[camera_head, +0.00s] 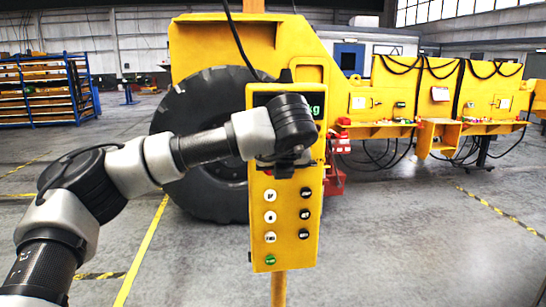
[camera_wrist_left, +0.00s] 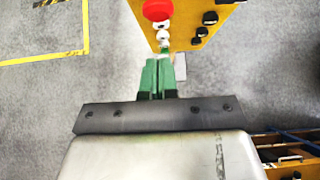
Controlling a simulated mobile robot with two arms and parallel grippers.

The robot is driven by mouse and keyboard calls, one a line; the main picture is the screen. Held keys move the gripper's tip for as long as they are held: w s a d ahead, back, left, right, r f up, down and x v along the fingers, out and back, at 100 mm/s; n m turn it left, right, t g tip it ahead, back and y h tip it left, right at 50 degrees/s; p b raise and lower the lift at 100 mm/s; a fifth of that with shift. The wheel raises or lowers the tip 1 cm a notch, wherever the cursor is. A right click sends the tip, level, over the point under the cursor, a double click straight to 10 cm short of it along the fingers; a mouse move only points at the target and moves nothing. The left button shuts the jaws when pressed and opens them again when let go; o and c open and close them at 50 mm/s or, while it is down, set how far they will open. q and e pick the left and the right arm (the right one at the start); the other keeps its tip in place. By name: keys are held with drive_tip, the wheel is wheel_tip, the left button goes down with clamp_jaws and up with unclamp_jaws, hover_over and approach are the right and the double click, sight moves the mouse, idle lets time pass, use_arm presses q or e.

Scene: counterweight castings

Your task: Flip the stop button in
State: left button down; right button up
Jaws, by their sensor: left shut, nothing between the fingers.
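The yellow control panel (camera_head: 284,240) stands upright on a post. It has a column of white buttons, a column of black buttons and a green button at the lower left. The red round stop button (camera_wrist_left: 157,9) shows at the top of the left wrist view, on the panel face; my arm hides it in the head view. My left gripper (camera_wrist_left: 158,62) is shut and empty, its green fingers side by side. In that view its tips lie below the red button, close to the white buttons (camera_wrist_left: 162,34). I cannot tell whether they touch the panel. My right gripper is not in view.
A large black tyre (camera_head: 205,195) and yellow machinery (camera_head: 235,45) stand behind the panel. A blue rack (camera_head: 45,90) stands far left. The grey floor on the right is clear.

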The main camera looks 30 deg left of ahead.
use_arm(q)
drive_tip(key=w+a+f+p, duration=0.2)
drive_tip(key=w+a+p, duration=0.1)
drive_tip(key=w, duration=0.2)
drive_tip(key=shift+a, duration=0.2)
drive_tip(key=shift+w+a+r+b, duration=0.1)
drive_tip(key=shift+w+a+b, duration=0.55)
drive_tip(key=shift+b, duration=0.55)
drive_tip(key=shift+w, duration=0.1)
